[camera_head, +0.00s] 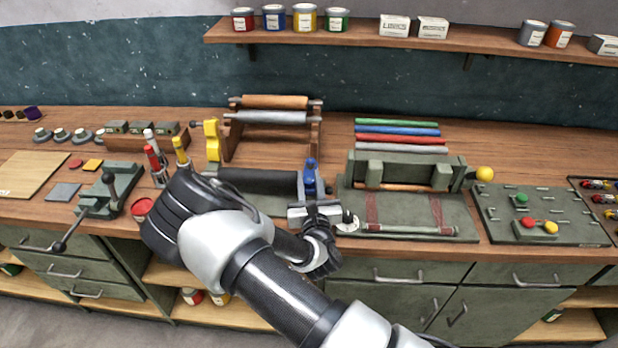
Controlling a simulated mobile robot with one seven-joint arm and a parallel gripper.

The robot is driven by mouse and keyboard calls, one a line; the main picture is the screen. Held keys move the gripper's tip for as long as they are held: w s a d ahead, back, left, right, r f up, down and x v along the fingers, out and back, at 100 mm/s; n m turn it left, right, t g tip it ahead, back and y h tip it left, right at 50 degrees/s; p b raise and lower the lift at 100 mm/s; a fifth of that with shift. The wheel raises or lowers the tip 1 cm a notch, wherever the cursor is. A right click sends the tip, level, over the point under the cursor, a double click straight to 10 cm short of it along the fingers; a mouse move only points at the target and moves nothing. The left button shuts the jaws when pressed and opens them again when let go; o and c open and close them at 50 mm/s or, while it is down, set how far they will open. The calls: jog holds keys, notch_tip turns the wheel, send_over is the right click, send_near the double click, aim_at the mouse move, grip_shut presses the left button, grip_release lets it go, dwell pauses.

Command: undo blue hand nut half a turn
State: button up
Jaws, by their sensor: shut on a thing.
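The blue hand nut (310,176) stands at the right end of a dark roller (256,181) near the front of the bench. My gripper (312,200) reaches up to it from the front edge and is shut on it, low on the blue part. The fingertips are small and partly hidden by the gripper body, so the exact contact is hard to see. My arm covers the bench front to the left of the nut.
A yellow part (212,139) stands by the rear roller stand (272,118). A green press (408,205) sits close right of my gripper. A vise (108,190), red bottle (155,163) and red tin (142,207) are left. A shelf (410,40) hangs above.

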jog(key=n+g+y, duration=0.1)
jog(key=n+y, duration=0.1)
jog(key=y, duration=0.1)
jog(key=n+g+y, duration=0.2)
jog(key=n+y, duration=0.1)
jog(key=y, duration=0.1)
jog(key=shift+f+n+y, duration=0.2)
jog(key=shift+n+y, duration=0.1)
jog(key=shift+r+n+g+y, duration=0.15)
jog(key=shift+n+g+y, duration=1.25)
jog(key=shift+g+y, duration=0.5)
jog(key=o, duration=1.1)
jog(key=shift+r, duration=0.1)
jog(key=shift+c, duration=0.2)
